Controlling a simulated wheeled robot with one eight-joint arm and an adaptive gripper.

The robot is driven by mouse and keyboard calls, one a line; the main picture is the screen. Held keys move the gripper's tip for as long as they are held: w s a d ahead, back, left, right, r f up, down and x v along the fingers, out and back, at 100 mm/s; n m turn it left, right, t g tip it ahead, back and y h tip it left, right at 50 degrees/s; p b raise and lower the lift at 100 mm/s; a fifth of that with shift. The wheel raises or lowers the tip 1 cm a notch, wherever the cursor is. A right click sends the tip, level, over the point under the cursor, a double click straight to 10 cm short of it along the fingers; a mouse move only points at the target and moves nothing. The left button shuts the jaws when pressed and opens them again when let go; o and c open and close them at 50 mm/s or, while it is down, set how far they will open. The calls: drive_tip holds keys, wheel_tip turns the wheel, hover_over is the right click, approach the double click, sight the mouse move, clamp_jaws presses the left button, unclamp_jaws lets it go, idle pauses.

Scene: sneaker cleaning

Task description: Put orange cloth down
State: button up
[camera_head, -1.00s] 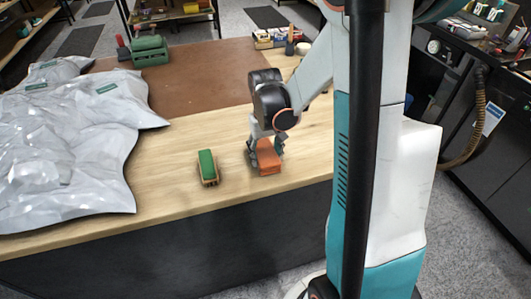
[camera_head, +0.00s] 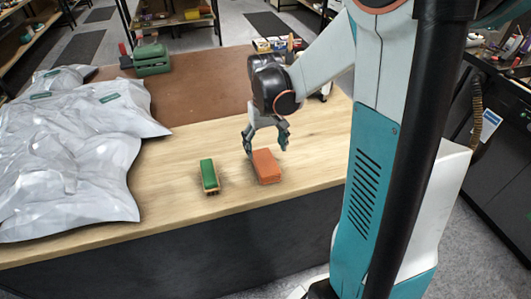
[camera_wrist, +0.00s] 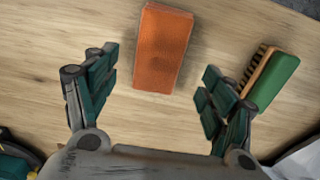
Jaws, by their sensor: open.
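The orange cloth (camera_head: 266,167), a folded block shape, lies flat on the wooden tabletop near its front edge. In the wrist view the cloth (camera_wrist: 162,48) lies ahead of and between the fingers, touching neither. My gripper (camera_head: 267,150) is open and empty, just above and behind the cloth in the head view. In the wrist view both fingers of my gripper (camera_wrist: 150,95) are spread wide.
A green-backed brush (camera_head: 208,175) lies left of the cloth; the wrist view shows this brush (camera_wrist: 272,80) close by the right finger. Grey plastic bags (camera_head: 70,150) cover the table's left side. A green toolbox (camera_head: 152,60) stands behind a brown mat (camera_head: 190,90).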

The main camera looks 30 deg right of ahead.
sight(265, 162)
drive_tip(key=shift+r+p, duration=0.5)
drive_tip(key=shift+r, duration=1.8)
